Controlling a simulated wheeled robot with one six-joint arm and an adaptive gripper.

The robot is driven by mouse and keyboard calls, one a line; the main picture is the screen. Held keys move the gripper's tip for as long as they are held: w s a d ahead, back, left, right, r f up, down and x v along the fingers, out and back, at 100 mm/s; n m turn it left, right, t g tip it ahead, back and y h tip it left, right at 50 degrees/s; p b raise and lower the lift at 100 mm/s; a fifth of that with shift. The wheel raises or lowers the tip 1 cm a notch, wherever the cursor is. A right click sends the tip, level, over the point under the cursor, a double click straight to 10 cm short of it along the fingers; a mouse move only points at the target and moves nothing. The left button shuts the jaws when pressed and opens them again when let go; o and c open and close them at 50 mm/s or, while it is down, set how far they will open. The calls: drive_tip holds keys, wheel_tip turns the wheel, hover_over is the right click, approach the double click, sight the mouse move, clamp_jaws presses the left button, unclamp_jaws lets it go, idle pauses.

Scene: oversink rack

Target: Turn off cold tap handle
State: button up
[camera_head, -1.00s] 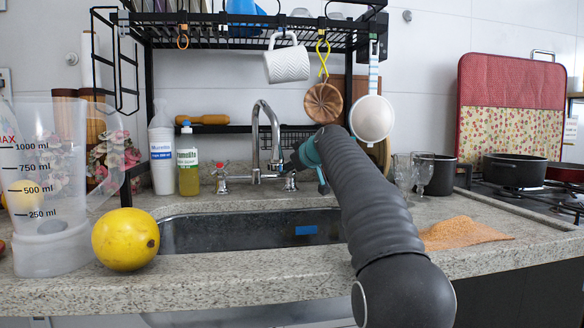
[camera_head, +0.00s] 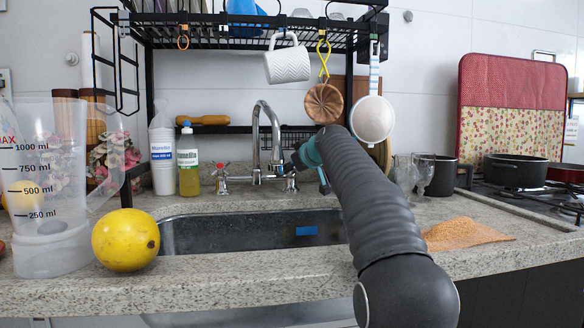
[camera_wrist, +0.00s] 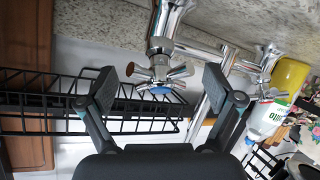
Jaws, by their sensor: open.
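The cold tap handle, a chrome cross handle with a blue cap (camera_wrist: 160,86), sits between my open fingers in the wrist view. In the head view its chrome tap (camera_head: 290,183) shows at the right of the faucet, its top partly hidden by my gripper. My gripper (camera_wrist: 160,84) is open, one finger on each side of the handle, with gaps showing on both sides. In the head view my gripper (camera_head: 290,165) is just above the cold tap. The chrome gooseneck faucet (camera_head: 257,140) stands left of it, with the red-marked hot tap (camera_head: 222,181) farther left.
A black rack (camera_head: 250,38) spans above the sink (camera_head: 200,235), with a white mug (camera_head: 287,64) and a strainer (camera_head: 373,120) hanging near my arm. Glasses (camera_head: 420,176) stand right of it. Bottles (camera_head: 188,165) stand left of the taps.

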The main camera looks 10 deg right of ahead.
drive_tip(key=v, duration=1.1)
drive_tip(key=shift+s+r, duration=0.15)
drive_tip(key=shift+s, duration=0.2)
